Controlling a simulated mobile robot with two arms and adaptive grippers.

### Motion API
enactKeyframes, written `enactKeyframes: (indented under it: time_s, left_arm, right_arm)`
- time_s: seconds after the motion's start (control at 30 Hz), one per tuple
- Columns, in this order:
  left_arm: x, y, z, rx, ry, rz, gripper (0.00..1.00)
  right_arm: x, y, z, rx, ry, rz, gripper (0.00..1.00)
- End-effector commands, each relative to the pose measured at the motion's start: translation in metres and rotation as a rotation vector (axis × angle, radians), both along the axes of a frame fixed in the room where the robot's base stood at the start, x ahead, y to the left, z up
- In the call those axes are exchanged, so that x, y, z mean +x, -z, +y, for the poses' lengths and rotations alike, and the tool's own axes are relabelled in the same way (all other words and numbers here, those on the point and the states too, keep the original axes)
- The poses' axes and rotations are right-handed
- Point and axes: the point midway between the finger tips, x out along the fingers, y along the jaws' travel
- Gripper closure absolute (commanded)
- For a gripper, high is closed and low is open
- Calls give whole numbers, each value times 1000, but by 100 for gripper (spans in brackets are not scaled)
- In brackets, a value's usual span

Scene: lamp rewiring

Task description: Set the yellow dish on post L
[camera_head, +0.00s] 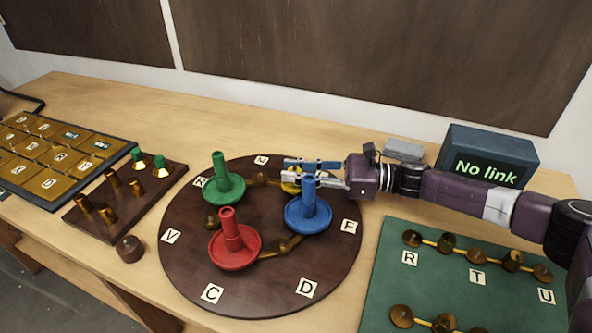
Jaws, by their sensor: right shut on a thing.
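I cannot tell whether the dish touches the board. No tag on the board reads clearly as L; a small tag (262,160) at the back is hard to read, so I cannot pick out post L. My left gripper is not in view.
Close around stand the blue dish (308,215), green dish (224,190) and red dish (235,248), each with a tall stem. A green panel (380,285) with brass posts and a dark "No link" box (487,157) are right; a brown rack (84,226) and keypad (50,185) left.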

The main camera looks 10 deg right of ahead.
Motion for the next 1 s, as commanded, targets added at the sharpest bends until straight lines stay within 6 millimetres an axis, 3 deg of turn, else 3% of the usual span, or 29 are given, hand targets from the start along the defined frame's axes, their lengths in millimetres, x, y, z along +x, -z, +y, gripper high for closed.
enactKeyframes:
  time_s: [0.33,0.37,0.53,0.73,0.83,1.0]
  left_arm:
    - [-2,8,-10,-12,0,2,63]
    - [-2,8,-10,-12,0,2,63]
    - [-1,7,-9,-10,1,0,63]
    - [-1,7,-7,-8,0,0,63]
    - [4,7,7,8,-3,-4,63]
    - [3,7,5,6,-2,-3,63]
  right_arm:
    - [0,7,0,1,0,-1,100]
    - [0,6,0,1,0,-1,78]
    - [0,6,0,1,0,-1,60]
    - [0,6,0,1,0,0,60]
    - [0,6,-2,0,1,0,60]
    - [-5,7,-17,1,4,2,60]
